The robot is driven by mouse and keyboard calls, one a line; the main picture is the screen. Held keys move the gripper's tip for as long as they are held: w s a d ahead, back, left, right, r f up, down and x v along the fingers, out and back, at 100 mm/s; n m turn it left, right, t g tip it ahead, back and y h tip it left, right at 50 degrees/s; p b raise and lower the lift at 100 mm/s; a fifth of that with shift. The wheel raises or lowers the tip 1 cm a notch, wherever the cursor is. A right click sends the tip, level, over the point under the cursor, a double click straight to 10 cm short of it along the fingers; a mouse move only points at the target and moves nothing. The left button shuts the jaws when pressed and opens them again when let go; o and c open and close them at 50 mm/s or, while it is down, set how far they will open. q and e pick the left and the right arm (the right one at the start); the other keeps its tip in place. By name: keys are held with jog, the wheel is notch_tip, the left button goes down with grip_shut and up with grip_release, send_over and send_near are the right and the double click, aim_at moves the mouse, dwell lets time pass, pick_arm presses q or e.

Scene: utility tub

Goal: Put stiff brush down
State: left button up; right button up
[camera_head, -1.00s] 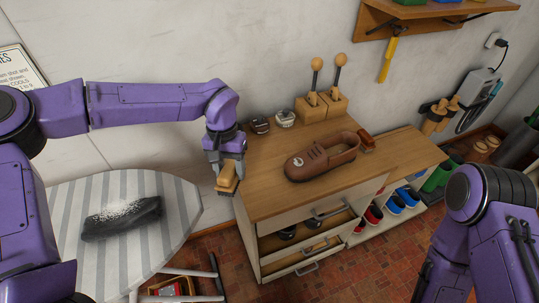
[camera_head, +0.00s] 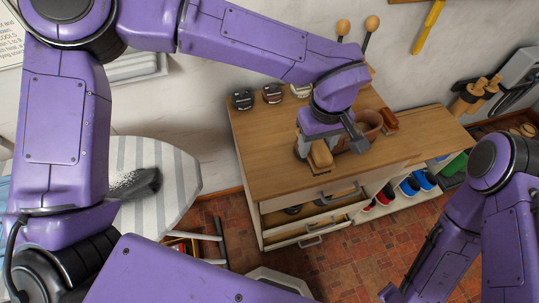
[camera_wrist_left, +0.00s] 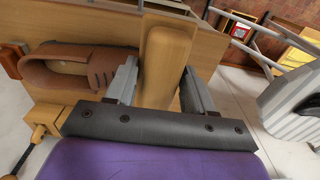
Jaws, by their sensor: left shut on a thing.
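The stiff brush (camera_head: 321,155), with a tan wooden back and dark bristles, is between the fingers of my left gripper (camera_head: 322,146), which is shut on it. It is over the front part of the wooden cabinet top (camera_head: 265,150); I cannot tell whether the bristles touch the wood. In the left wrist view the brush (camera_wrist_left: 166,62) shows its wooden back between both fingers (camera_wrist_left: 160,85). The brown shoe (camera_head: 367,122) stands just behind, partly hidden by my gripper; it also shows in the left wrist view (camera_wrist_left: 95,65). My right gripper is out of view.
A second brush (camera_head: 389,119) with a red-brown back lies right of the shoe. Several small tins (camera_head: 272,94) stand along the back left. The cabinet top is clear at left. An open drawer (camera_head: 310,215) juts out in front. A striped ironing board (camera_head: 175,180) stands left.

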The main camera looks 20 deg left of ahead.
pick_arm(q)
jog(key=w+a+f, duration=0.1)
jog(key=a+f, duration=0.3)
jog(key=w+a+f+p, duration=0.1)
jog(key=a+f, duration=0.3)
jog(key=w+a+f+p, duration=0.1)
jog(key=a+f, duration=0.3)
jog(key=shift+w, duration=0.15)
jog(key=shift+d+f, duration=0.1)
jog(key=shift+f, duration=0.05)
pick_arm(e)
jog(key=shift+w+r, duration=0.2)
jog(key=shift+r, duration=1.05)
pick_arm(q)
jog(key=o, duration=0.5)
jog(key=shift+f, duration=0.15)
jog(key=o, duration=0.4)
jog(key=shift+o, duration=0.2)
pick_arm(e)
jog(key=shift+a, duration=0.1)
